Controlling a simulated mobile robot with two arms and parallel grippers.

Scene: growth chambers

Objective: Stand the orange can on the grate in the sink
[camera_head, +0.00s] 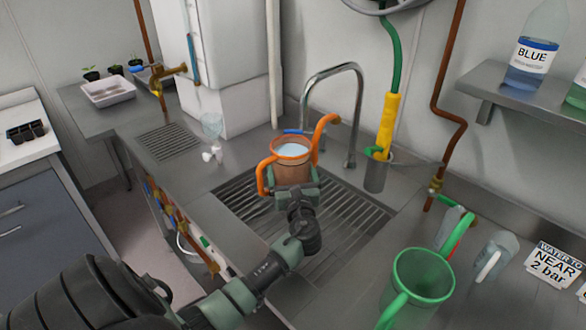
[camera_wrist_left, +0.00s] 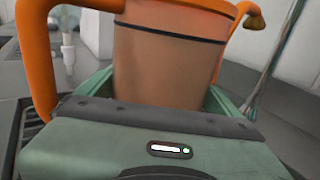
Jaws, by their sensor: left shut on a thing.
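The orange can (camera_head: 292,172) has an orange rim, a handle and a spout, and something pale blue shows inside. It looks upright. My left gripper (camera_head: 292,190) is shut on its body from the near side. The can fills much of the left wrist view (camera_wrist_left: 165,62), between the green fingers (camera_wrist_left: 155,100). The slatted grate (camera_head: 345,222) in the sink lies below and around the can in the head view. The can's base is hidden by my gripper, so I cannot tell whether it touches the grate. My right gripper is not in view.
A curved faucet (camera_head: 358,95) stands behind the sink. A glass (camera_head: 212,125) and small white items (camera_head: 212,155) are left of the can. The grate's right part is clear.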

